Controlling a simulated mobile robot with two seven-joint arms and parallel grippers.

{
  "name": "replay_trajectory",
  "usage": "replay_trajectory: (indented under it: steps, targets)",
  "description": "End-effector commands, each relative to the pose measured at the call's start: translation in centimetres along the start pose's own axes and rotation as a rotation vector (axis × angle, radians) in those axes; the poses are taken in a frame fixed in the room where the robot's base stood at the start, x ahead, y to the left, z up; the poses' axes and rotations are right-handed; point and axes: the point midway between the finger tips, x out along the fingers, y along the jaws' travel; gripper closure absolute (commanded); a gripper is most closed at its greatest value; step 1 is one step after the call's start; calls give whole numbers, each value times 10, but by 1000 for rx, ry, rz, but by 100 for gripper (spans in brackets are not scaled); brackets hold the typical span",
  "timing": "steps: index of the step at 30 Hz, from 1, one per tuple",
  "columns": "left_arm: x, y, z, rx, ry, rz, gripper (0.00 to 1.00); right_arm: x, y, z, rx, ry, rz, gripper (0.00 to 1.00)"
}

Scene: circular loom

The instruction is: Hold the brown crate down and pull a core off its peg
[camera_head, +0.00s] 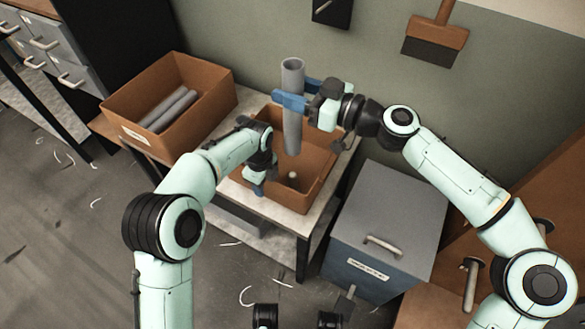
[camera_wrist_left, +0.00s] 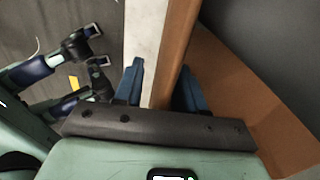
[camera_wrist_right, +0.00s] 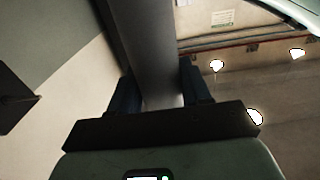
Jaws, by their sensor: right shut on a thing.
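The brown crate (camera_head: 318,190) stands on a pale-topped table, with a short pale-tipped peg (camera_head: 292,176) showing inside it. My right gripper (camera_head: 291,103) is shut on a grey tube-shaped core (camera_head: 292,132), held upright above the crate. The core's lower end appears above the peg tip, apart from it. In the right wrist view the core (camera_wrist_right: 152,50) runs between the fingers. My left gripper (camera_head: 258,182) is at the crate's near left side. In the left wrist view its fingers straddle the crate wall (camera_wrist_left: 183,40), with a gap beside the wall.
A second brown crate (camera_head: 215,98) with grey cores lying in it (camera_head: 170,112) stands to the left. A grey lidded bin (camera_head: 390,215) stands right of the table (camera_head: 270,208). A brush (camera_head: 435,40) hangs on the wall behind. Pale scraps lie on the floor.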

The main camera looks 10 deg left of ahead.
Motion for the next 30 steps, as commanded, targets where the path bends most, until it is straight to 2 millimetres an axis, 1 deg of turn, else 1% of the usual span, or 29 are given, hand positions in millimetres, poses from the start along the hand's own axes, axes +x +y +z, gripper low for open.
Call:
replay_trajectory:
  steps: [2,5,8,15,18,21,24,30]
  targets:
    - [-3,0,0,0,0,-1,60,0,0,0,0,1,0,100]
    - [-15,-1,0,0,0,-5,60,0,0,0,0,1,0,100]
    - [-34,-1,0,0,-1,-5,60,0,0,0,0,1,0,100]
    - [-85,-1,0,0,-1,-5,60,0,0,0,0,1,0,100]
    - [-102,-1,0,-1,-1,-4,60,0,0,0,0,1,0,100]
    - [-113,-1,0,0,0,-4,60,0,0,0,0,1,0,100]
    - [-119,0,0,0,0,-2,60,0,0,0,0,1,0,100]
    - [-121,0,0,0,0,-1,60,0,0,0,0,1,0,100]
